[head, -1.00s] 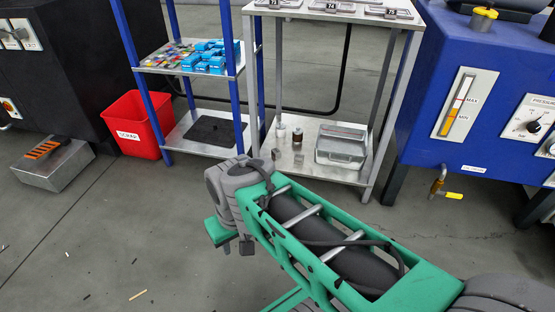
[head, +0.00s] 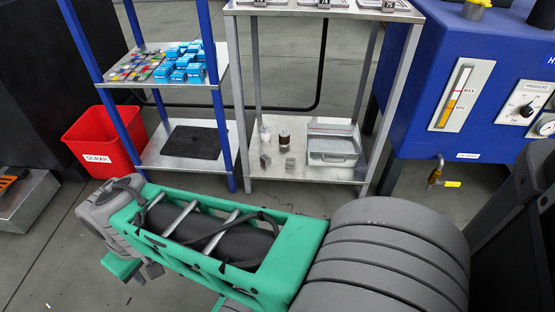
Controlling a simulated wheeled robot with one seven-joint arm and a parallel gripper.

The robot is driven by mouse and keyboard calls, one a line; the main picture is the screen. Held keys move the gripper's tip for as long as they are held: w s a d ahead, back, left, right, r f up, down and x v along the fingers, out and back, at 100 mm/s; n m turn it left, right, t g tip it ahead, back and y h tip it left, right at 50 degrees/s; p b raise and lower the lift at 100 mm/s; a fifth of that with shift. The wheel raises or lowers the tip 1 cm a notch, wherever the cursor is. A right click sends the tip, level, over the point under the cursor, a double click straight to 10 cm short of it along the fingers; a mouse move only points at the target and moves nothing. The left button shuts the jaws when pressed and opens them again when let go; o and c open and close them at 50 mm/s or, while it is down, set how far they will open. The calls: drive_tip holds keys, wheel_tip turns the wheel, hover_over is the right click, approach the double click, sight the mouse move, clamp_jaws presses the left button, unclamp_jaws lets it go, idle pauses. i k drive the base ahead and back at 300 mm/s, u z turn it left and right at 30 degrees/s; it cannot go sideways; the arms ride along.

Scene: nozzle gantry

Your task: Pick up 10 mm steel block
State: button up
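Two small grey metal blocks stand on the bottom shelf of the grey metal rack: a left one (head: 265,161) and a right one (head: 290,164). They are too small to tell which is the 10 mm steel block. My green and grey arm stretches across the foreground to the left, in front of and below that shelf, well apart from the blocks. No gripper fingers can be made out; the end of the arm is turned away and partly hidden behind its own links.
A white-topped jar (head: 265,134), a brown cylinder (head: 284,136) and a metal box (head: 333,148) share the bottom shelf (head: 310,174). Blue posts of the left rack (head: 220,100), a red scrap bin (head: 100,140) and a blue machine (head: 410,80) flank it. Floor in front is partly clear.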

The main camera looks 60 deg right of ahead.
sight(290, 163)
drive_tip(key=z, duration=0.5)
drive_tip(key=i, duration=0.55)
drive_tip(key=z, duration=0.7)
drive_tip(key=i, duration=0.55)
